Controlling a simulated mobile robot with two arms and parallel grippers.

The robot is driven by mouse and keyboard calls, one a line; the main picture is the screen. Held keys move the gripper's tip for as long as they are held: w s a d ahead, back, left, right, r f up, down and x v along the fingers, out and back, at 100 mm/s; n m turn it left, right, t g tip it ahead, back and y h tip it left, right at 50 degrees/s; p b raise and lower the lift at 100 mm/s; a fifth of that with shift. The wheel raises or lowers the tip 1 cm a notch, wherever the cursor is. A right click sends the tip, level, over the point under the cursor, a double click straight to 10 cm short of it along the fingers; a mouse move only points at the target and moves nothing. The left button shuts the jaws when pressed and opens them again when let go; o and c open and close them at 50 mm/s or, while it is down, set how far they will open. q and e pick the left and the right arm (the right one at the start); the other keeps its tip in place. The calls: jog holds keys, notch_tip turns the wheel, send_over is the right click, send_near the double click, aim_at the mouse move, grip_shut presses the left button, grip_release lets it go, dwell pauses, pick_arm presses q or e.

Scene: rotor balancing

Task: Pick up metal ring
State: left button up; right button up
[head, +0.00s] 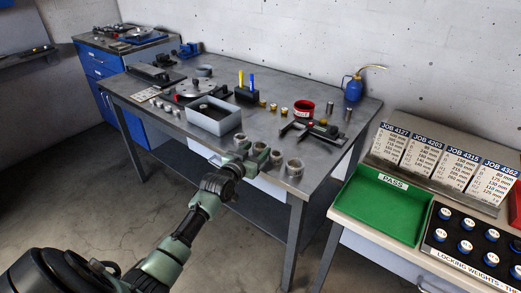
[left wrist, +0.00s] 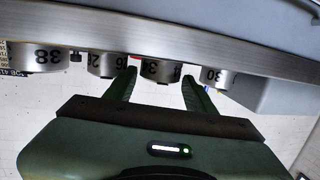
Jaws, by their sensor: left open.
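Several grey metal rings stand in a row along the front edge of the workbench. The rightmost in the head view is a wide ring (head: 294,168), with another ring (head: 277,158) beside it. My left gripper (head: 248,155) is at the bench edge by the left part of this row and partly hides the rings there. In the left wrist view the left gripper (left wrist: 160,88) is open, with a ring marked 34 (left wrist: 153,72) between and beyond its fingertips. Rings marked 38 (left wrist: 36,57), seemingly 26 (left wrist: 101,65) and 30 (left wrist: 216,77) stand to its sides. Contact cannot be told.
A red cup (head: 304,108), a dark caliper-like tool (head: 318,131) and a blue bottle (head: 353,90) are farther back. A green PASS tray (head: 382,206) is on the right-hand table.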

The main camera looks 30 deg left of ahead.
pick_arm(q)
jog(key=shift+w+f, duration=0.15)
jog(key=shift+w, duration=0.3)
jog(key=shift+s, duration=0.1)
jog(key=c, duration=1.1)
